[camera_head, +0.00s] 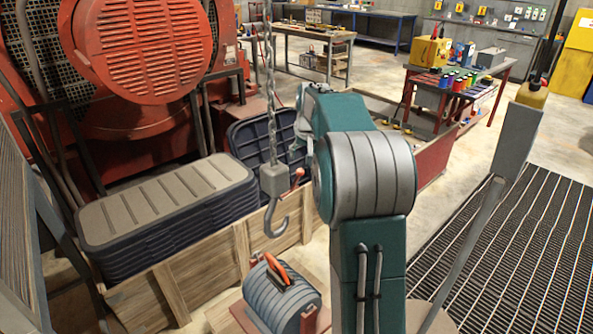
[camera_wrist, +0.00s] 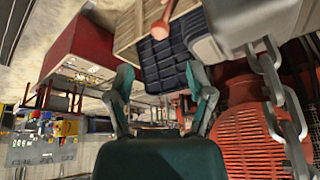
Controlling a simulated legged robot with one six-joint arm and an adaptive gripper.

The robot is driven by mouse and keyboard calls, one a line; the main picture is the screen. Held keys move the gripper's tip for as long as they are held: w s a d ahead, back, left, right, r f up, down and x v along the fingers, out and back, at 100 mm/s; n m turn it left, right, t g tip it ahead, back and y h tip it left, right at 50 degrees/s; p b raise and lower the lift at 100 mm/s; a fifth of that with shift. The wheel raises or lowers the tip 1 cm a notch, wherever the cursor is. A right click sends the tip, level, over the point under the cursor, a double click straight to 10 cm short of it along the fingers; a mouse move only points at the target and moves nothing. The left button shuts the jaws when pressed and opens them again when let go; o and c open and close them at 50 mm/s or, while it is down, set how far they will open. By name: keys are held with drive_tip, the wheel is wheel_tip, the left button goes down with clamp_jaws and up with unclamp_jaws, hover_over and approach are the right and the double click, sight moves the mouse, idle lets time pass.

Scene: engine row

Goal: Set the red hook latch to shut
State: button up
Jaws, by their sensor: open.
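The red hook latch (camera_head: 296,177) sticks out up and to the right from the grey block (camera_head: 273,181) above the hanging grey hook (camera_head: 281,217). In the wrist view the red latch (camera_wrist: 161,27) shows a rounded end near the top, beside the grey block (camera_wrist: 250,22). My gripper (camera_wrist: 160,85) is open, its two teal-and-grey fingers apart with nothing between them. The latch end lies beyond the fingertips, apart from them in the picture. In the head view my arm hides most of the gripper, just above and right of the block.
A chain (camera_head: 269,90) holds the hook and runs close by my gripper. Below are a wooden crate (camera_head: 205,262) with stacked dark panels (camera_head: 165,205) and a grey ribbed cylinder (camera_head: 275,300). A red engine (camera_head: 135,65) stands behind left.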

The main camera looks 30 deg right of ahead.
sight(301, 170)
drive_tip(key=x, duration=1)
drive_tip(key=shift+s, duration=0.1)
drive_tip(key=shift+a, duration=0.1)
clamp_jaws()
